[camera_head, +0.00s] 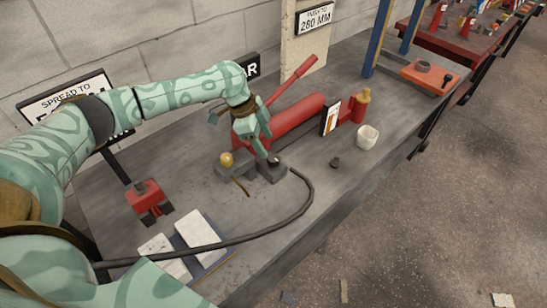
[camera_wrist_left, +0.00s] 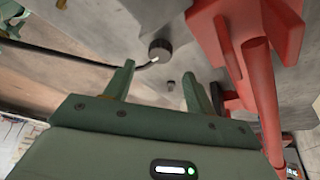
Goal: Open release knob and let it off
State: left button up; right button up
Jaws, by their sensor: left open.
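A dark round knob (camera_head: 274,158) sits on a grey block (camera_head: 271,172) in front of the red pump cylinder (camera_head: 295,123). My left gripper (camera_head: 262,146) is just above this knob, pointing down. Whether it touches cannot be told. In the left wrist view the open fingers (camera_wrist_left: 158,88) have nothing between them. A dark round knob (camera_wrist_left: 160,48) shows beyond their tips there; I cannot tell for sure that it is the same one. My right gripper is not in view.
A yellow ball-topped part (camera_head: 226,159) stands left of the block. A black hose (camera_head: 305,205) curves across the bench. A red handle (camera_head: 292,80) slopes above the cylinder. A white cup (camera_head: 367,137) and a small dark piece (camera_head: 335,162) stand right. The bench front right is clear.

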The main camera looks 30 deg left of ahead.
aim_at(274, 157)
pick_arm(q)
jog(key=b+x, duration=0.1)
jog(key=x, duration=0.5)
jog(key=shift+b, duration=0.35)
jog(key=c, duration=1)
